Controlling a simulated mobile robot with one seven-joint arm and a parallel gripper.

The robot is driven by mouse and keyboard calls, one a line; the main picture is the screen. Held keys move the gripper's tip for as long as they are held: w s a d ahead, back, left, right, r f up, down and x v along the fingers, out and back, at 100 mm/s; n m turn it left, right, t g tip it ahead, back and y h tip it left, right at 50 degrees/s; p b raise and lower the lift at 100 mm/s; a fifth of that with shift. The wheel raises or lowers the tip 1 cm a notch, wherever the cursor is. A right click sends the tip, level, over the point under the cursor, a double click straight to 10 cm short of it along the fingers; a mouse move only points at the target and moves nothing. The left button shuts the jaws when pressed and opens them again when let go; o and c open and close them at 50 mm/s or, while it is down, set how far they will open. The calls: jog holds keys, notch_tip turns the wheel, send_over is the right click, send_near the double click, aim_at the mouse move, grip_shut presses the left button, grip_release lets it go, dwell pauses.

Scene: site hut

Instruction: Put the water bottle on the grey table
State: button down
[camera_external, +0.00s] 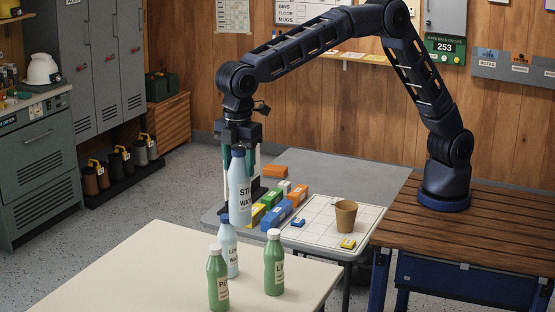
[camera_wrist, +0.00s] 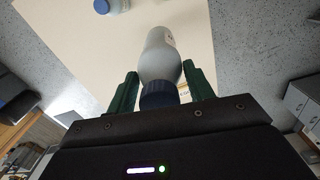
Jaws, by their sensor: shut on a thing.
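The water bottle (camera_external: 240,192), pale blue with "STILL WATER" lettering, hangs upright in my gripper (camera_external: 238,152) in the external view. My gripper is shut on it near its top. In the wrist view the bottle (camera_wrist: 160,55) and its dark blue cap (camera_wrist: 158,95) show between the two green fingers (camera_wrist: 163,84). The bottle is above the cream table (camera_external: 150,265), its base clear of the top. The grey table (camera_external: 370,172) stands behind, against my arm's wooden bench, with bare room at its back right.
A second pale blue bottle (camera_external: 229,258) and two green bottles (camera_external: 274,265) (camera_external: 218,280) stand on the cream table. On the grey table, several coloured boxes (camera_external: 276,215) lie left of a white gridded mat (camera_external: 318,232) bearing a brown cup (camera_external: 345,215).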

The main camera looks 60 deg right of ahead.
jog(key=w+d+r+m, duration=0.1)
jog(key=w+d+m, duration=0.3)
jog(key=d, duration=0.9)
jog(key=w+d+m, duration=0.1)
jog(key=w+d, duration=0.5)
jog(key=d, duration=0.7)
jog(key=w+d+r+m, duration=0.1)
jog(key=w+d+m, duration=0.35)
jog(key=d, duration=0.95)
jog(key=s+d+f+m, duration=0.1)
jog(key=s+d+m, duration=0.15)
jog(key=d, duration=0.85)
jog(key=s+d+f+m, duration=0.15)
jog(key=s+d, duration=0.25)
jog(key=d, duration=0.7)
jog(key=s+d+m, duration=0.3)
jog(key=d, duration=0.7)
notch_tip(320, 180, down, 25)
jog(key=shift+f, duration=0.2)
